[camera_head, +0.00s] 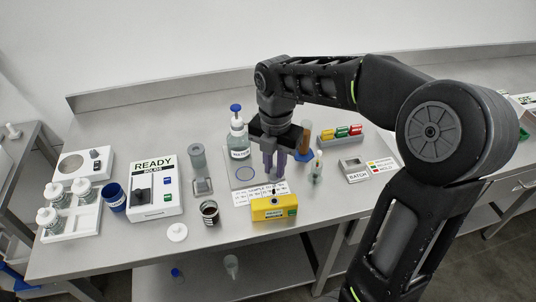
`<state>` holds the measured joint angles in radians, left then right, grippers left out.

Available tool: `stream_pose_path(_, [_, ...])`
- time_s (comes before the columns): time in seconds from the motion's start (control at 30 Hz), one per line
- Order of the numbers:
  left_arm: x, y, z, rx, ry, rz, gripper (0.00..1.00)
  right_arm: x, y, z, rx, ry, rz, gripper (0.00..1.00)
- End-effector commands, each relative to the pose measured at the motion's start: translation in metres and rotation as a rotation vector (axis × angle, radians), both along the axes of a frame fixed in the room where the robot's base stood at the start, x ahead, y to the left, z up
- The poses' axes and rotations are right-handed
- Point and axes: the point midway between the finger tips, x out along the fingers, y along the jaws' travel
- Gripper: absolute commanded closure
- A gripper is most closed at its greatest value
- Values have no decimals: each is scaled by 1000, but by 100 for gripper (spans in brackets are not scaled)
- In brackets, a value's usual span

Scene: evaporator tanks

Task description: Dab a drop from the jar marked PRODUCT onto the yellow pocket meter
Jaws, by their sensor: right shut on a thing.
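The yellow pocket meter (280,208) lies on the steel bench near its front edge, in front of a printed white card. My right gripper (274,176) reaches in from the right and points down just behind and above the meter. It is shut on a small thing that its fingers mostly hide. An open jar with dark red contents (209,212) stands left of the meter; its label is too small to read. A white lid (177,232) lies on the bench nearby. My left gripper is not in view.
A blue-topped wash bottle (238,138) stands behind the gripper. A slim upright holder (317,167) stands close on its right. The READY box (154,187), a blue cup (114,197) and a tray of white-capped jars (70,217) fill the left. Bare bench lies at front left.

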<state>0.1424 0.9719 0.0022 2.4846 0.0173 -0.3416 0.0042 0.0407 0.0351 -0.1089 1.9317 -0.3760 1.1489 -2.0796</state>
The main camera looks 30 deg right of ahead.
Motion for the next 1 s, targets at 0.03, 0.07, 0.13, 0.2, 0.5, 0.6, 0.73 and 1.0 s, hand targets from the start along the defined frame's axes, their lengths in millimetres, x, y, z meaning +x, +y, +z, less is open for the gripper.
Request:
stream_pose_path(0.03, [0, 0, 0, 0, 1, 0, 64, -2, -1, 1, 0, 0, 24, 100])
stream_pose_path(0.07, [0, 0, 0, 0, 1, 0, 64, -2, -1, 1, 0, 0, 35, 100])
stream_pose_path(0.13, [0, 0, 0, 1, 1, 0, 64, -2, -2, 1, 0, 0, 46, 100])
stream_pose_path(0.2, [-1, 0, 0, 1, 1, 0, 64, -2, -1, 1, 0, 0, 47, 100])
stream_pose_path(0.5, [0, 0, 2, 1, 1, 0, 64, -2, -1, 2, 0, 0, 44, 100])
stream_pose_path(0.6, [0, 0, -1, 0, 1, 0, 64, -2, -1, -2, 0, 0, 44, 100])
stream_pose_path(0.73, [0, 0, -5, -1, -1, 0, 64, -2, -2, -7, 0, 0, 44, 100])
stream_pose_path(1.0, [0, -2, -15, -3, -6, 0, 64, -2, -2, -22, 0, 0, 43, 100])
